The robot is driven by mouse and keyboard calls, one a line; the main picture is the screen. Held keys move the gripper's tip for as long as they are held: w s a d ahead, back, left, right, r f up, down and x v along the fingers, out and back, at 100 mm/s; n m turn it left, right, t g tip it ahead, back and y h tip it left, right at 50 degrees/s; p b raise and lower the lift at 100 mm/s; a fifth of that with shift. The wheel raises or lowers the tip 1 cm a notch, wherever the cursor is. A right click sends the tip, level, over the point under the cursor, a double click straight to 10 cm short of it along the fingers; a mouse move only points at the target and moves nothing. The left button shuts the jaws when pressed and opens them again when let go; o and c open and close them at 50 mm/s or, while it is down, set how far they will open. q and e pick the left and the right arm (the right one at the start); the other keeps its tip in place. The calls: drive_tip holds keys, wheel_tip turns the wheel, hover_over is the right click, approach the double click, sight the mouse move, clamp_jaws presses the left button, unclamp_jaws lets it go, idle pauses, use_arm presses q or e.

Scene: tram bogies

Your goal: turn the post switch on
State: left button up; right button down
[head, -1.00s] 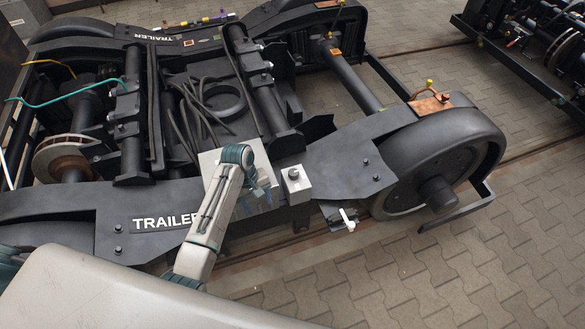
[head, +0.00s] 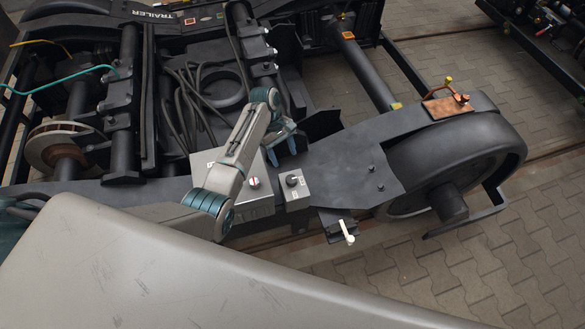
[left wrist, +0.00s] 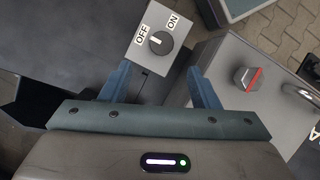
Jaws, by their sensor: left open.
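The post switch (head: 294,187) is a small grey box with a round dark knob on the bogie's near side frame. My left gripper (head: 283,146) is open, with blue fingers, just beyond the box in the head view. In the left wrist view its fingers (left wrist: 158,76) are spread, with the switch box ahead of their tips, apart from them. My right gripper is not in view.
A larger grey box with a red-marked knob (left wrist: 247,78) stands beside the switch. A white-handled lever (head: 347,232) hangs below the frame. The bogie wheel (head: 455,165) is to the right. Black cables (head: 190,105) lie behind my arm.

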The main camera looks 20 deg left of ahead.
use_arm(q)
hover_over(291, 179)
drive_tip(key=w+a, duration=0.1)
drive_tip(key=a, duration=0.1)
wheel_tip(291, 179, down, 4)
drive_tip(key=shift+d+f, duration=0.1)
drive_tip(key=shift+f, duration=0.05)
drive_tip(key=x, duration=0.2)
drive_tip(key=shift+w+d+f, duration=0.1)
drive_tip(key=shift+f, duration=0.35)
drive_tip(key=shift+x, duration=0.8)
drive_tip(key=shift+f, duration=0.1)
drive_tip(key=c, duration=0.7)
drive_tip(key=shift+c, duration=1.3)
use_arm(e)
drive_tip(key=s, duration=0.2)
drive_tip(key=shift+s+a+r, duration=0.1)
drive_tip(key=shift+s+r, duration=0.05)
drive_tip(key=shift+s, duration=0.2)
